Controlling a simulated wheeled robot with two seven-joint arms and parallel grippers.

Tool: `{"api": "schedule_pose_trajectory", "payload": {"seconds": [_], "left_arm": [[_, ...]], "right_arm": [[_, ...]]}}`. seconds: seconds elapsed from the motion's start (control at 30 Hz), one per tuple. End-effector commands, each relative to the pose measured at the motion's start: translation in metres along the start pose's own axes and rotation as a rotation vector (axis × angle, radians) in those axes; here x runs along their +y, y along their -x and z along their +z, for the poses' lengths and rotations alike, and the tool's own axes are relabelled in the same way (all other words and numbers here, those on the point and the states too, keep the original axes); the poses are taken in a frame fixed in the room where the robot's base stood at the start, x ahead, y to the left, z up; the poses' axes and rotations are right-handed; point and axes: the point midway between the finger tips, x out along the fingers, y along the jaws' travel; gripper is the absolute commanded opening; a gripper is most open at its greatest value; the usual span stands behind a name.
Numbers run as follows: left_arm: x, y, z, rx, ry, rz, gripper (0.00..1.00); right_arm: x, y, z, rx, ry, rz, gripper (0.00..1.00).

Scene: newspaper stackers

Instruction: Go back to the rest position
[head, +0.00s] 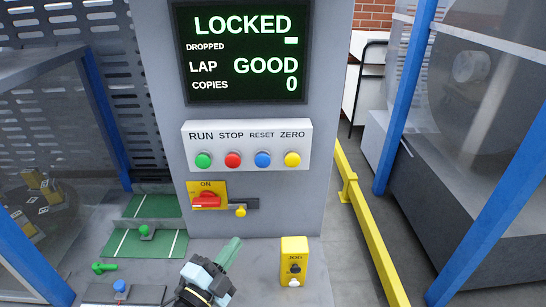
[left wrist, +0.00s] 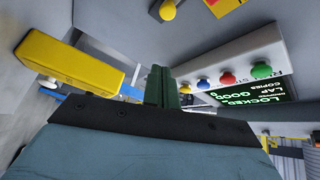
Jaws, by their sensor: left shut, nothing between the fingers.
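My left gripper (head: 233,244) is at the bottom middle of the head view, in front of the grey control column (head: 270,215). Its green fingers point up and away, and they are closed together with nothing between them. The fingers also show in the left wrist view (left wrist: 160,86). In the head view the gripper is below the red switch (head: 206,201) and left of the yellow JOG box (head: 294,262), apart from the box. My right gripper is in neither view.
The screen (head: 237,52) reads LOCKED, LAP GOOD, COPIES 0. Below it is a button panel (head: 247,146). A yellow rail (head: 366,225) and blue posts (head: 405,100) stand at right.

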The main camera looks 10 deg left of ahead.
Motion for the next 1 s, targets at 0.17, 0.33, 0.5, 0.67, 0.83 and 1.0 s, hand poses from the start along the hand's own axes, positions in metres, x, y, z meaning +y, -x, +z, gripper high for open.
{"api": "schedule_pose_trajectory", "payload": {"seconds": [0.17,0.33,0.5,0.67,0.83,1.0], "left_arm": [[-0.003,0.005,0.011,-0.092,0.061,0.014,0.00],[-0.005,0.027,0.040,-0.350,0.254,0.071,0.00],[0.005,0.068,0.059,-0.635,0.487,0.166,0.00],[0.021,0.116,0.056,-0.884,0.693,0.288,0.00],[0.033,0.161,0.040,-1.079,0.840,0.414,0.00],[0.039,0.196,0.022,-1.215,0.928,0.518,0.00]], "right_arm": [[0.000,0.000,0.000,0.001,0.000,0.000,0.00],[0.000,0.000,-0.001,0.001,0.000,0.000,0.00],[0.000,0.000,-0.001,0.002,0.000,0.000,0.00],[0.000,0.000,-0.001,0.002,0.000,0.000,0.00],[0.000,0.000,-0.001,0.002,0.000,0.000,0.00],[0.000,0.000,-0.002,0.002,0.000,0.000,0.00]]}}
